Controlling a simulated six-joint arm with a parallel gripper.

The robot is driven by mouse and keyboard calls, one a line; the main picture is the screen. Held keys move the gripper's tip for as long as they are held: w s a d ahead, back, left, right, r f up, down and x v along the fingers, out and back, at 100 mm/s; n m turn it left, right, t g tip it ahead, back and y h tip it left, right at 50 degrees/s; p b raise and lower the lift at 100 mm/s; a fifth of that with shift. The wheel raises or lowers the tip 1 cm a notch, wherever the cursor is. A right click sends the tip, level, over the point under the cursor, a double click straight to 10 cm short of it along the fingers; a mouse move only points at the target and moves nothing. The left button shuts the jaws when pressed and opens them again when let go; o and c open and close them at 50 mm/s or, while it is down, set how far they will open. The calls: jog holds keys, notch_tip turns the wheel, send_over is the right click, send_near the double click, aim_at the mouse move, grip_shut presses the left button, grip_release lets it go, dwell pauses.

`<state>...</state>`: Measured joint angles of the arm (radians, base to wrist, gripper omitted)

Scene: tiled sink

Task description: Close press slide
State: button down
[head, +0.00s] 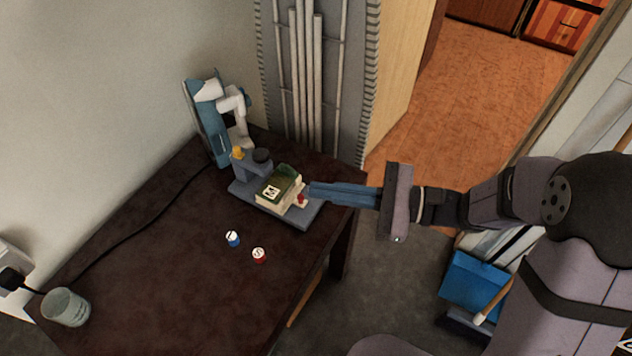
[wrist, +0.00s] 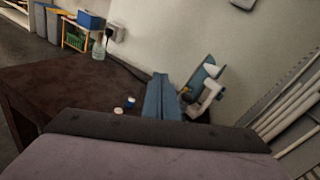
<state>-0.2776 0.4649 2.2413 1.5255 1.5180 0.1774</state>
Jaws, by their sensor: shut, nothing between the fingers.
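The press (head: 240,187) stands on the dark table, with a flat grey base, a grey upright at its left end and a dark round knob. A cream and green block (head: 285,181) marked "M" sits on the base, and a small red piece shows at its right side. Which part is the slide I cannot tell for sure. My gripper (head: 314,190) is shut and empty, its blue fingers reaching in from the right, with the tips close beside the block and red piece. Contact is unclear. In the wrist view the shut fingers (wrist: 159,95) hide the press.
A blue and white device (head: 212,118) stands behind the press near the wall. Two small caps, one blue and white (head: 233,239) and one red (head: 259,255), lie in front. A glass (head: 66,307) stands at the left corner. The table's middle is clear.

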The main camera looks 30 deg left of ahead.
jog(key=w+d+f+m+t+h, duration=0.4)
jog(key=w+f+m+t+h, duration=0.1)
jog(key=f, duration=0.4)
jog(key=shift+w+d+f+m+h+p, duration=0.35)
jog(key=shift+w+m+h, duration=0.35)
jog(key=shift+w+h, duration=0.45)
jog(key=shift+s+a+f, duration=0.1)
jog(key=shift+s+a, duration=0.05)
send_near(303, 201)
jog(key=f, duration=0.1)
jog(key=f+b, duration=0.1)
jog(key=f, duration=0.1)
jog(key=shift+s+d+f, duration=0.1)
jog(key=shift+s+d, duration=0.1)
jog(key=shift+d, duration=0.15)
jog(key=a+p, duration=0.1)
jog(key=a, duration=0.2)
jog(key=shift+w+a, duration=0.1)
jog(key=shift+a, duration=0.5)
